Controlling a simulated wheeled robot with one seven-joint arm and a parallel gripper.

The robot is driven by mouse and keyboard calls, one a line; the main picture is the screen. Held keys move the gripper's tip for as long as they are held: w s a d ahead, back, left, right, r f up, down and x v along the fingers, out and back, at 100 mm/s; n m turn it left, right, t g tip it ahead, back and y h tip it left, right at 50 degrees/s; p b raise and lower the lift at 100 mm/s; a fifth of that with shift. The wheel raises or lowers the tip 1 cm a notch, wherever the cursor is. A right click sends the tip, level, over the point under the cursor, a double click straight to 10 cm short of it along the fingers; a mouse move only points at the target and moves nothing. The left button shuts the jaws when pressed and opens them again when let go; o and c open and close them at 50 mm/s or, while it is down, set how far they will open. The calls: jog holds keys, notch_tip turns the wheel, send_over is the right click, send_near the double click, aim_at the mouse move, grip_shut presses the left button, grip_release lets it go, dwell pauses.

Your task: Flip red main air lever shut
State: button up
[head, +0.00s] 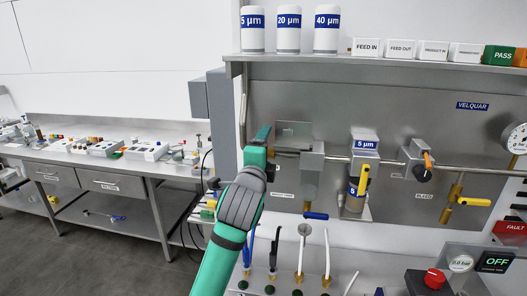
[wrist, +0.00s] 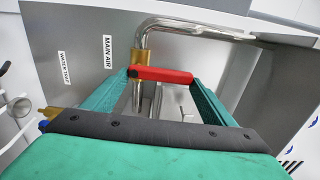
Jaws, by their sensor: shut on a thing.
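The red main air lever (wrist: 160,75) lies between the fingers of my gripper (wrist: 162,78) in the wrist view. It is on a brass valve (wrist: 138,62) on a bent metal pipe, beside the "MAIN AIR" label (wrist: 108,50). The lever spans crosswise from finger to finger, and my gripper is shut on it. In the head view my green gripper (head: 262,134) reaches to the left edge of the grey panel. The red lever is hidden there behind my gripper and wrist.
The panel (head: 400,100) carries a horizontal pipe with a filter marked 5 µm (head: 356,187), a yellow lever (head: 363,180) and an orange-and-black knob (head: 425,168). White cylinders (head: 289,30) stand on the shelf above. A workbench (head: 100,150) stands at the left, with open floor before it.

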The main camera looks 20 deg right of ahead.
jog(key=o, duration=1.5)
jog(key=v, duration=1.1)
jog(key=shift+d, duration=0.1)
